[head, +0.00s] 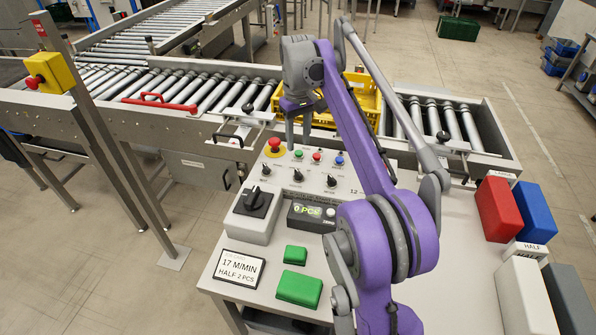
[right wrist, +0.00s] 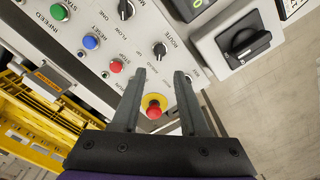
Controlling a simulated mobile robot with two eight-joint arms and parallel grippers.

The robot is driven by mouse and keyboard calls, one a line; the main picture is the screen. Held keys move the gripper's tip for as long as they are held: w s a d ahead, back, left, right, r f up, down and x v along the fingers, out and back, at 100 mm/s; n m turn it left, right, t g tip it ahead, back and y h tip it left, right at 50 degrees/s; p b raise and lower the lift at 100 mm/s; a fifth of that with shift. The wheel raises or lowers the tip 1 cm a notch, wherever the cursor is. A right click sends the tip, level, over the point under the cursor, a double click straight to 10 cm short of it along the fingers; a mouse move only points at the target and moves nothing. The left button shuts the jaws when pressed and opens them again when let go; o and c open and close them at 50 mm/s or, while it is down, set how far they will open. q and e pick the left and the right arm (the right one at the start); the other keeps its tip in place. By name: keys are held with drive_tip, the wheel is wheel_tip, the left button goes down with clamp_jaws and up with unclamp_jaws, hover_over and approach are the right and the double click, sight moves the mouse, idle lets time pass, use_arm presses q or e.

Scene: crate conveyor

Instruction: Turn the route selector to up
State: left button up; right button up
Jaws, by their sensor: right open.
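The route selector is a small black knob (head: 266,169) at the left of the knob row on the grey control panel (head: 365,183). In the right wrist view the knob (right wrist: 160,48) sits by the printed word ROUTE, just beyond the fingertips. Its pointer direction is too small to tell. My right gripper (head: 299,143) is open and empty above the panel's back edge, apart from the knob. In the right wrist view its two fingers (right wrist: 160,74) stand apart, with the red emergency stop (right wrist: 153,108) showing between them. My left gripper is not in view.
A large black rotary switch (head: 258,200) stands in front of the selector. Other knobs and coloured buttons (head: 316,156) lie to its right. A yellow crate (head: 367,100) is on the roller conveyor behind. Green blocks (head: 299,288) and a display (head: 312,213) lie in front.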

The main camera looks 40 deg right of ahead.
sight(298, 172)
wheel_tip(298, 172, down, 10)
drive_tip(key=shift+f+b, duration=0.25)
drive_tip(key=shift+b, duration=0.35)
clamp_jaws()
